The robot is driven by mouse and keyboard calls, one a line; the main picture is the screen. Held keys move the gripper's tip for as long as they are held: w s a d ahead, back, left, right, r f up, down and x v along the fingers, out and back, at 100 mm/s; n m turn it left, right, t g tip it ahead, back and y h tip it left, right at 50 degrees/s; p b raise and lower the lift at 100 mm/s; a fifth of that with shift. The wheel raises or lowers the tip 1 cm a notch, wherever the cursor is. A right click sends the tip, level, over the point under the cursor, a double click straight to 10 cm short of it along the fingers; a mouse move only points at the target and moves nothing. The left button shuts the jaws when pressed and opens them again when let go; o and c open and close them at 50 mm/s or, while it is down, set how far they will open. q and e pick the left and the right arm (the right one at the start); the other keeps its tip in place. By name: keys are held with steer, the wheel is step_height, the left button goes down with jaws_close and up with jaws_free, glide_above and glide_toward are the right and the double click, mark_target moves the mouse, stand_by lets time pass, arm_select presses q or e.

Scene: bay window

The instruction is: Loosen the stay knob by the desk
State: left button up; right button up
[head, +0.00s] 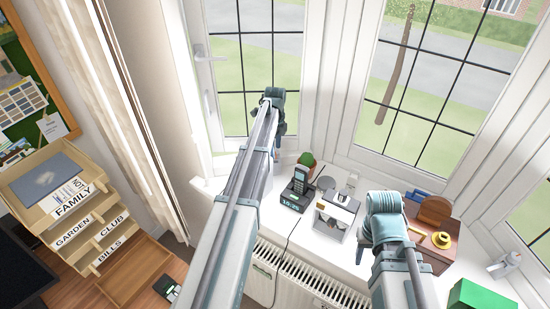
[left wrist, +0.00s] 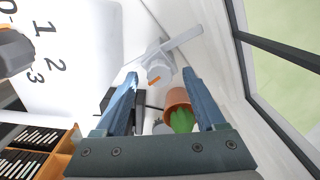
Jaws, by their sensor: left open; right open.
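The stay knob (left wrist: 158,75) shows in the left wrist view as a pale round knob with an orange mark. It sits by a grey stay bar (left wrist: 185,40). My left gripper (left wrist: 160,73) is open, with a finger to either side of the knob in the picture. I cannot tell whether they touch it. In the head view my left gripper (head: 273,98) is in front of the left window, and I cannot make out the knob there. My right gripper (head: 385,218) is over the sill at the right; its fingers are hard to see.
A potted cactus (head: 306,160) stands on the sill; its pot (left wrist: 178,98) shows near my left fingers. A phone (head: 297,188), a white device (head: 335,215) and a wooden box (head: 436,238) are on the sill. A letter rack (head: 90,215) stands at the left.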

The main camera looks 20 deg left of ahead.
arm_select(q)
steer(key=shift+f+b, duration=0.3)
steer(key=shift+f, duration=0.4)
jaws_close()
